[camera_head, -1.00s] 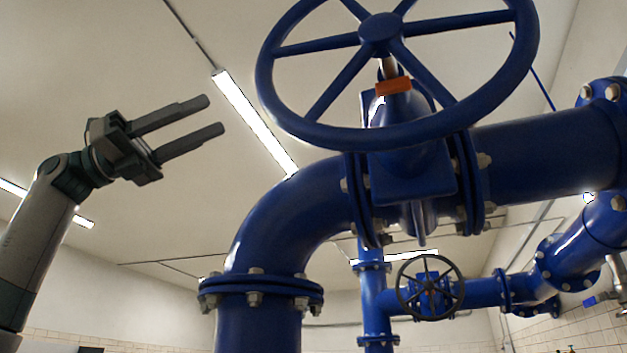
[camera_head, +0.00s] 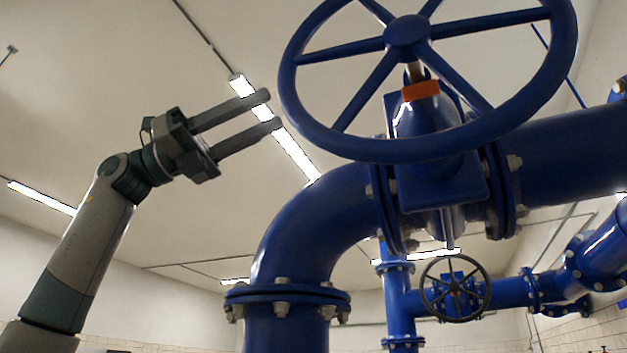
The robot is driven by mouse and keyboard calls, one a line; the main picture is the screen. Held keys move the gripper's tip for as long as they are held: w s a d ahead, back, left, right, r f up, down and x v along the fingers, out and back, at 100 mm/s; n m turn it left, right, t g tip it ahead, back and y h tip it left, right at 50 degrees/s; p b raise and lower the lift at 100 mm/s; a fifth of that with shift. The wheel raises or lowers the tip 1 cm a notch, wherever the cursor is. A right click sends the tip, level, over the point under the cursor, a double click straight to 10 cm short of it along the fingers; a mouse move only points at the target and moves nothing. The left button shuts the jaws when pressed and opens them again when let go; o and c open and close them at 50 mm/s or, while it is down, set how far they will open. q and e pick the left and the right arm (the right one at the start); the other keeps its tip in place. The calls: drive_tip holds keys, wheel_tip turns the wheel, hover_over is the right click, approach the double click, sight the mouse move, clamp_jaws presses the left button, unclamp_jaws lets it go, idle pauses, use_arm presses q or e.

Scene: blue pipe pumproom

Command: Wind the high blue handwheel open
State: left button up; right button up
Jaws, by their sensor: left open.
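The high blue handwheel (camera_head: 407,33) fills the upper right, a spoked ring on a blue valve body. My right gripper is not in view.
A thick blue pipe elbow (camera_head: 309,222) with a bolted flange stands below the wheel. A smaller dark handwheel (camera_head: 455,288) is on a lower, farther pipe. A ceiling light (camera_head: 296,154) hangs behind. Open space lies around my left arm.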

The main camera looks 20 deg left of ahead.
use_arm(q)
drive_tip(key=p+x, duration=0.3)
drive_tip(key=x, duration=0.6)
drive_tip(key=shift+d, duration=0.15)
drive_tip(key=shift+w+d+r, duration=0.1)
drive_tip(key=shift+d, duration=0.25)
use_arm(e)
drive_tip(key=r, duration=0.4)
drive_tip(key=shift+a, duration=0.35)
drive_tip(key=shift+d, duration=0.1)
use_arm(q)
clamp_jaws()
